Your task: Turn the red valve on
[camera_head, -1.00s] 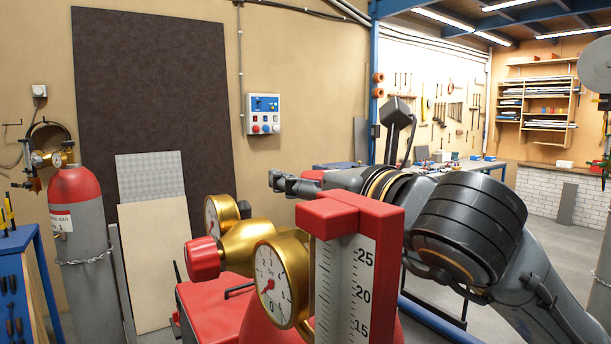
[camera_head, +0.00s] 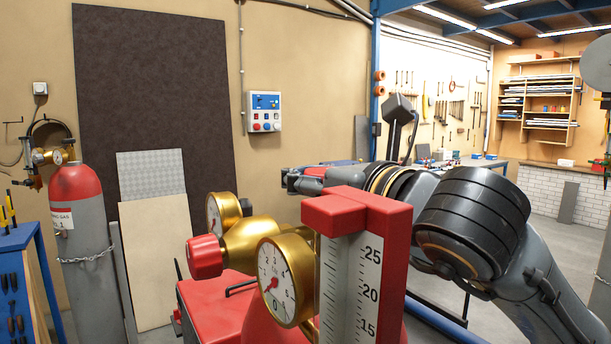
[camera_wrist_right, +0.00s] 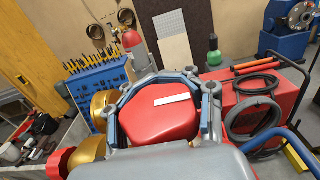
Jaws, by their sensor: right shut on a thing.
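In the right wrist view a red rounded valve knob (camera_wrist_right: 158,112) with a white mark sits between the fingers of my right gripper (camera_wrist_right: 160,98). The blue-grey fingers reach around both sides of it and press on it. In the head view my right gripper (camera_head: 292,180) is small and partly hidden behind the gauge column; a bit of red shows beside it. The gold regulator (camera_head: 250,247) with its two dials and a red side knob (camera_head: 205,257) stands in front. My left gripper is not in view.
A clear scale column with a red cap (camera_head: 354,208) stands close to my right arm. A red-topped gas cylinder (camera_head: 78,215) is chained at the left. A wall control box (camera_head: 264,111) hangs behind. A blue tool rack (camera_wrist_right: 97,82) shows in the wrist view.

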